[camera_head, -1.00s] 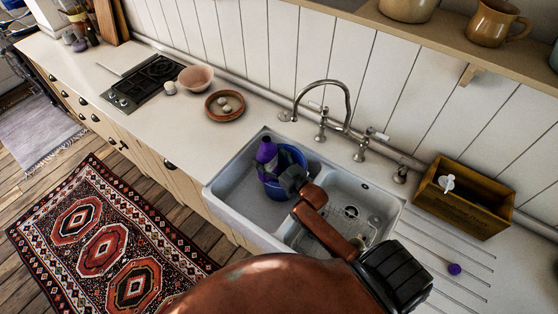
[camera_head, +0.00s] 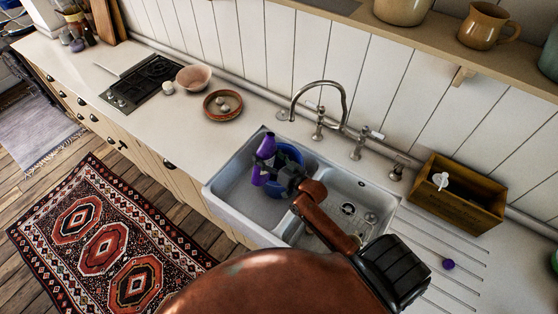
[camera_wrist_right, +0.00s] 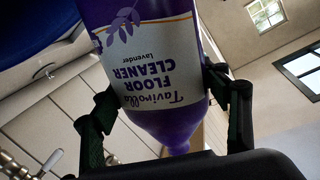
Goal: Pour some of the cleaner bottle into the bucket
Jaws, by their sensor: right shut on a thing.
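The purple floor cleaner bottle (camera_head: 265,147) is held over the sink beside the blue bucket (camera_head: 291,154). Its label (camera_wrist_right: 150,75) is upside down in the right wrist view, with the narrowing purple neck at the bottom of that picture. My right gripper (camera_head: 273,170) is shut around the bottle, with a dark finger on each side of it. The blue bucket stands in the left basin, partly hidden by the gripper and bottle. No liquid stream shows. My left gripper is out of view.
The white sink (camera_head: 226,194) has a second basin on the right and a tall tap (camera_head: 346,104) behind. A purple cap (camera_head: 449,265) lies on the drainboard. A wooden box (camera_head: 455,205) stands at right, a brown dish (camera_head: 211,105) at left.

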